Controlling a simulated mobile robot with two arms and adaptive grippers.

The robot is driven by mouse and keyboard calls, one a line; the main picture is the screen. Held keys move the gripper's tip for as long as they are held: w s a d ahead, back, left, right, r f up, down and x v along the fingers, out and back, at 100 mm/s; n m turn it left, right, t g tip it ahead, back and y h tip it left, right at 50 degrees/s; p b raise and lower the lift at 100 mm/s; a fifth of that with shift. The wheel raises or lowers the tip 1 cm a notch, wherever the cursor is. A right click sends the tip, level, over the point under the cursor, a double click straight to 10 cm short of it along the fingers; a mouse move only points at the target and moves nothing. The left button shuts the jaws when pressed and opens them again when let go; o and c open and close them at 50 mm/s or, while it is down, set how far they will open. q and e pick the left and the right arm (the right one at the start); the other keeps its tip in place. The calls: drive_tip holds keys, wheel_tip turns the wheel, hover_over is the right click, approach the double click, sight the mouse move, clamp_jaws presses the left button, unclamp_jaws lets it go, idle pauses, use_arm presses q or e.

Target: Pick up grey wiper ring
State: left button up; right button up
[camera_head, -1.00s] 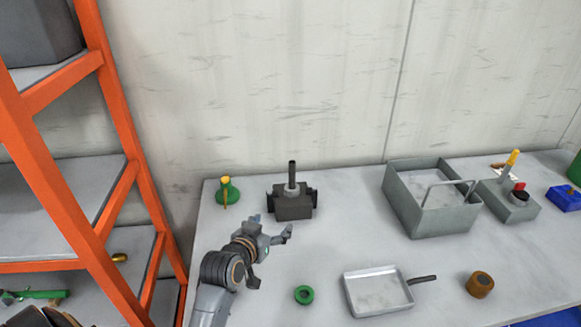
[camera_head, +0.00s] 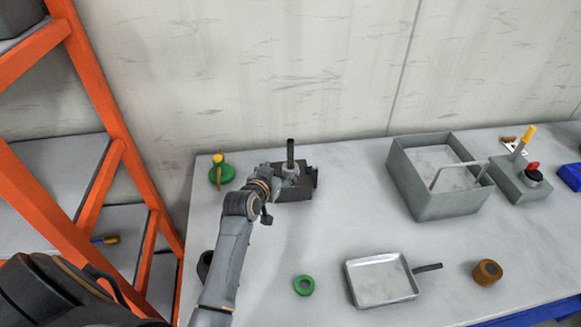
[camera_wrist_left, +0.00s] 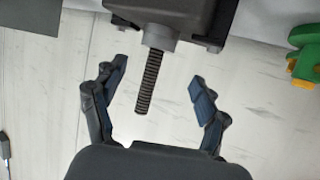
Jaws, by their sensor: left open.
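The screw jack (camera_head: 303,188) is a dark grey block with an upright dark screw (camera_head: 290,153), at the back of the table. A grey ring, likely the wiper ring (camera_wrist_left: 160,37), sits around the screw where it leaves the housing in the left wrist view. My left gripper (camera_wrist_left: 157,76) is open there, its fingers on either side of the threaded screw and apart from it. In the head view my left gripper (camera_head: 282,176) is at the jack and partly hides the ring. My right gripper is not in view.
A green and yellow part (camera_head: 221,172) stands left of the jack. A grey bin (camera_head: 440,204) is to the right, with a small grey block (camera_head: 515,180) beyond. A green ring (camera_head: 304,285), a shallow metal pan (camera_head: 381,280) and a brown ring (camera_head: 487,272) lie nearer. The table's middle is clear.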

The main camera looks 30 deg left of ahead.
sight(289, 168)
use_arm(q)
drive_tip(key=shift+w+d+f+p, duration=0.1)
drive_tip(key=shift+w+f+p, duration=0.3)
drive_tip(key=shift+w, duration=0.4)
drive_tip(key=shift+d+f+x, duration=0.1)
drive_tip(key=shift+f+x, duration=0.1)
drive_tip(key=shift+x, duration=0.8)
drive_tip(key=shift+d+f+x, duration=0.1)
drive_tip(key=shift+f+x, duration=0.1)
drive_tip(key=shift+x, duration=0.8)
drive_tip(key=shift+s+a, duration=0.1)
drive_tip(key=shift+s, duration=0.05)
drive_tip(key=shift+c, duration=0.2)
drive_tip(key=c, duration=1)
